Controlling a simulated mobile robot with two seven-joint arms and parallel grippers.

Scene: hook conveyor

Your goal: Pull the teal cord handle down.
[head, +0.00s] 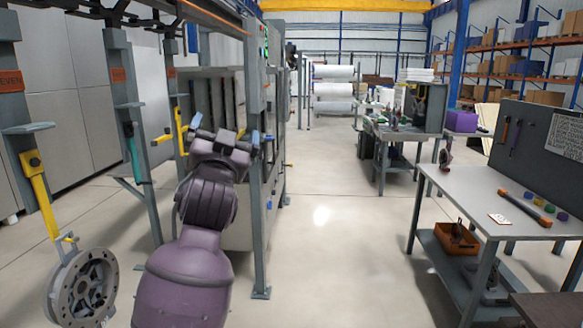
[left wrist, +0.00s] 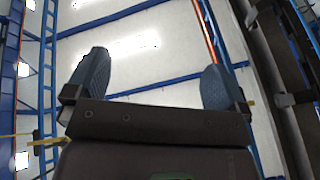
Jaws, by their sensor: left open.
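The teal cord handle (head: 132,152) hangs upright at the left in the head view, in front of a grey post of the overhead conveyor. My left gripper (head: 226,130) is to the right of the handle, beside a grey upright post, with its fingers pointing up. It is open, and nothing shows between its fingers. The left wrist view looks up past the two blue-grey fingers (left wrist: 155,75) at the ceiling. I cannot make out the handle there. My right gripper is in neither view.
A yellow hook (head: 40,193) carries a round grey metal part (head: 82,288) at lower left. The grey upright post (head: 259,200) stands close to my left gripper. A workbench (head: 485,192) stands at right. The floor (head: 335,240) between is clear.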

